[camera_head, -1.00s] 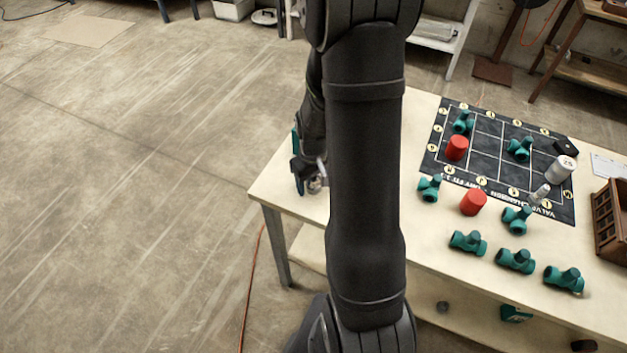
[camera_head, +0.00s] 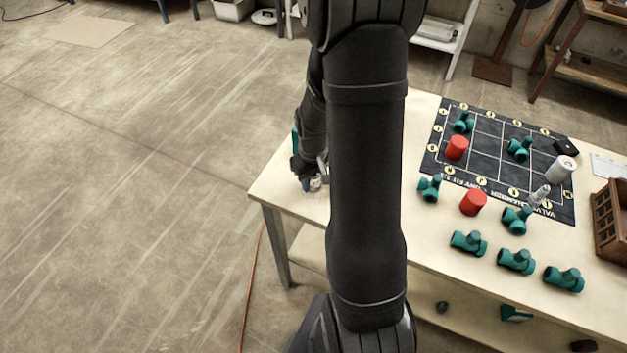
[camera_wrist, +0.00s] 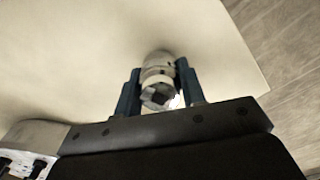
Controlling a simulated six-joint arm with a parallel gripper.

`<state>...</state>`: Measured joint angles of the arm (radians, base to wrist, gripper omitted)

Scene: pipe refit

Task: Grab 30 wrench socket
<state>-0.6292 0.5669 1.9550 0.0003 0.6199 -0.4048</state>
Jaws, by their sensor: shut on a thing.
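A silver-grey wrench socket (camera_wrist: 158,72) is between the two blue fingers of my gripper (camera_wrist: 157,80) in the wrist view. The gripper is shut on it. The socket's open end, with a dark hollow, faces the camera; no size number is readable on it. In the head view my gripper (camera_head: 314,178) is low over the left end of the table (camera_head: 285,186), with the socket (camera_head: 315,185) at its tip, partly hidden by my arm. I cannot tell whether the socket touches the tabletop.
A black gridded mat (camera_head: 487,160) holds green valves, a red cylinder (camera_head: 457,147), a larger grey socket (camera_head: 561,169) and a small silver one (camera_head: 540,194). More green valves (camera_head: 515,261) and another red cylinder (camera_head: 473,202) stand nearby. A brown crate (camera_head: 610,220) is at right.

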